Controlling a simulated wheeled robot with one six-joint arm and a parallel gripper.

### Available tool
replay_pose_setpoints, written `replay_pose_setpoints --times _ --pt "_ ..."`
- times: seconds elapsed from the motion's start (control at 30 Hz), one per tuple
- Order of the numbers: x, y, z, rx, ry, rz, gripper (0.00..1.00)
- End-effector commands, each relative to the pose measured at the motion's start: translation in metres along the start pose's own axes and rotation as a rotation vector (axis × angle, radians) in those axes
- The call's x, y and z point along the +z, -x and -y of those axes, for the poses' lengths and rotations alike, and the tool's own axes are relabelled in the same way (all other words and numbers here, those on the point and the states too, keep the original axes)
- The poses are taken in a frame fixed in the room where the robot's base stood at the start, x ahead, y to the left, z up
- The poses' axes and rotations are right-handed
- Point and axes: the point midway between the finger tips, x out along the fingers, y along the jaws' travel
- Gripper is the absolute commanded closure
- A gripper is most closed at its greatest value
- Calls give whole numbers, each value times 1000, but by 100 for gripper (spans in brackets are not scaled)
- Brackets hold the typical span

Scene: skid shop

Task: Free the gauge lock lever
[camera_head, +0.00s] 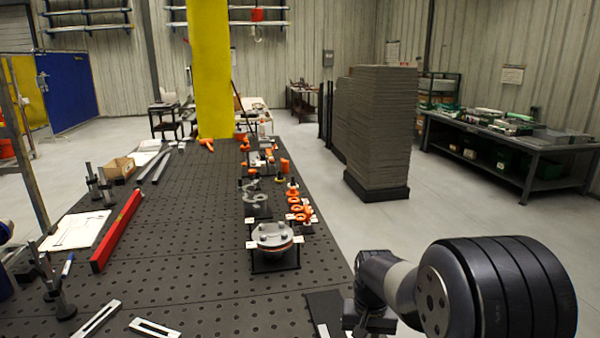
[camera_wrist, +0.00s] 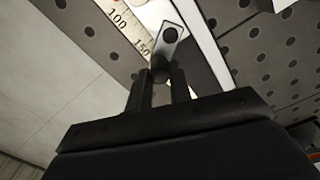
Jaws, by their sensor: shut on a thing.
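In the wrist view, my gripper (camera_wrist: 160,82) has its two dark fingers close together around the narrow end of the gauge lock lever (camera_wrist: 172,42). The lever is a small pale metal plate with a dark round hole. It slants up and to the right from the fingertips. The part between the fingers is mostly hidden. In the head view, my gripper is at the table's near right edge, largely hidden by my arm, and I cannot make out the lever there.
The dark perforated table (camera_head: 190,240) holds a round flanged part (camera_head: 272,238), orange clamps (camera_head: 298,205) and a red level (camera_head: 117,230). Slotted bars (camera_head: 155,328) lie at the near edge. Open floor lies to the right, with a tall grey stack (camera_head: 380,130) beyond.

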Motion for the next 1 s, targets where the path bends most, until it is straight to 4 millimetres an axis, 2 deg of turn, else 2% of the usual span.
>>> replay_pose_setpoints --times 1.0 --pt "-5 0 14 0 1 2 88"
